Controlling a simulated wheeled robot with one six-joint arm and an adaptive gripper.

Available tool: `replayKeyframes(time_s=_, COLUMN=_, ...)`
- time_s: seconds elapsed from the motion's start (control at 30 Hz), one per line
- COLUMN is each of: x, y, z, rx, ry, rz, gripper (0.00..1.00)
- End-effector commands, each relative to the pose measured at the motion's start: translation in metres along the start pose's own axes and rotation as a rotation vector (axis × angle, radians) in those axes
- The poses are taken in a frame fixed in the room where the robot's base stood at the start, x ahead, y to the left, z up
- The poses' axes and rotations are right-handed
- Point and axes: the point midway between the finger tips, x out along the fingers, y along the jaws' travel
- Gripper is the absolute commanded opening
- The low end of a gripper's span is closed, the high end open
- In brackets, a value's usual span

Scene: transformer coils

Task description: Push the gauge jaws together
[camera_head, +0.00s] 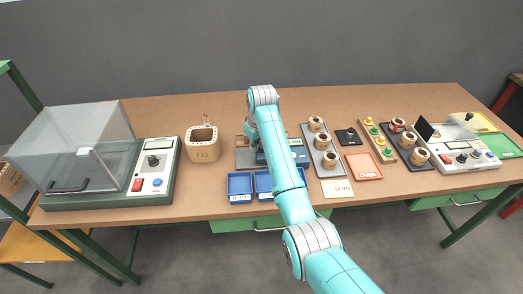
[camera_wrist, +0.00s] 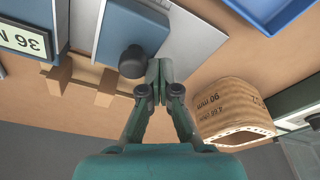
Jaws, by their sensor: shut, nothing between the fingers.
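The gauge (camera_head: 262,158) stands on the table behind my arm in the head view, mostly hidden. In the wrist view it shows as a blue body (camera_wrist: 130,32) on a grey plate (camera_wrist: 200,30), with a dark round knob (camera_wrist: 132,62) and a display (camera_wrist: 24,40) at the upper left. Two wooden blocks (camera_wrist: 104,88) sit beside it and may be its jaws; I cannot tell. My gripper (camera_wrist: 158,72) is shut and empty, its fingertips right beside the knob. I cannot tell whether they touch it. In the head view my fingertips are hidden behind the arm.
A wooden holder (camera_wrist: 225,105) stands close on the right of my gripper in the wrist view; it is the box (camera_head: 202,144) in the head view. Blue trays (camera_head: 240,187) lie in front of the gauge. A coil tray (camera_head: 333,171) is right of my arm.

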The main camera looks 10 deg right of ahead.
Motion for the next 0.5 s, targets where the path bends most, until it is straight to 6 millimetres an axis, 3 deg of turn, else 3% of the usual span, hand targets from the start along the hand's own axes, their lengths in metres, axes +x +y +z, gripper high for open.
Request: replayKeyframes(time_s=0.5, x=-0.001, y=0.016, z=0.009, rx=0.001, ry=-0.001, rz=0.000, gripper=0.00)
